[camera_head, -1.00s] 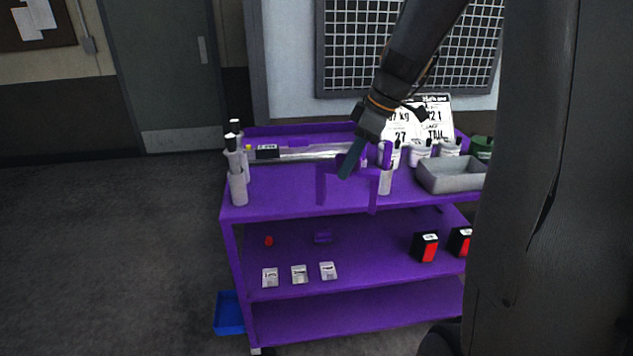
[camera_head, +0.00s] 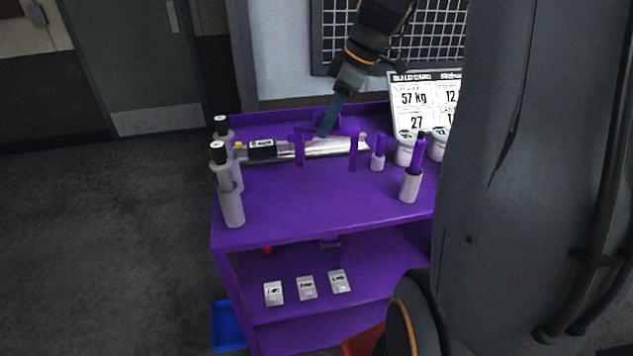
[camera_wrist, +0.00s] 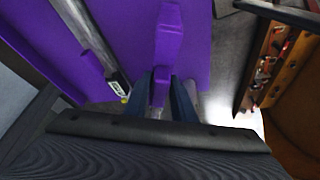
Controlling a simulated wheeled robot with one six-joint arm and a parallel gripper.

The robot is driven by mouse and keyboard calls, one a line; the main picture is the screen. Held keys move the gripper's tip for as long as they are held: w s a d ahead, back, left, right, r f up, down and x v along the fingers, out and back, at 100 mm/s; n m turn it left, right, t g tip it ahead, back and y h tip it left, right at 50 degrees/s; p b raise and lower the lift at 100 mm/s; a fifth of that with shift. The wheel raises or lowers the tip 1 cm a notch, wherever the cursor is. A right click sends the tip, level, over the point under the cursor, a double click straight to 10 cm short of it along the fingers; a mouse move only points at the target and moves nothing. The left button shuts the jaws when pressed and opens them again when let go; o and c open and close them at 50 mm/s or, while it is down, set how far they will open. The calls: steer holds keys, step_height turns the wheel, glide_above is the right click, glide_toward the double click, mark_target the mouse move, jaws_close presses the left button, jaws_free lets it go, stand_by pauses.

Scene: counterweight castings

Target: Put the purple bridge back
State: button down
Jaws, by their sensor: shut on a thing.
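The purple bridge (camera_head: 343,133) is a bar with two legs pointing down. My gripper (camera_head: 329,124) is shut on the middle of its bar. It hangs upright over the purple cart top (camera_head: 285,208), in front of a long silver bar (camera_head: 335,147) lying at the back; I cannot tell the gap below its legs. In the wrist view, the bridge (camera_wrist: 160,88) shows between the two blue-grey fingers (camera_wrist: 164,98). Part of its bar is hidden by the fingers.
Grey posts with black tops (camera_head: 231,200) stand at the cart's left edge. A white post with a purple top (camera_head: 411,186) and white pots (camera_head: 404,152) stand to the right, before a build card (camera_head: 412,100). The front middle of the top is clear.

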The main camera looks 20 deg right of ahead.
steer(key=shift+w+f, duration=0.2)
steer(key=shift+w, duration=0.05)
step_height(320, 180, down, 10)
steer(key=p, duration=0.2)
steer(key=shift+r+p, duration=0.25)
steer(key=shift+p, duration=0.1)
steer(key=shift+d+f, duration=0.1)
steer(key=shift+f, duration=0.05)
steer(key=c, duration=1.5)
jaws_free()
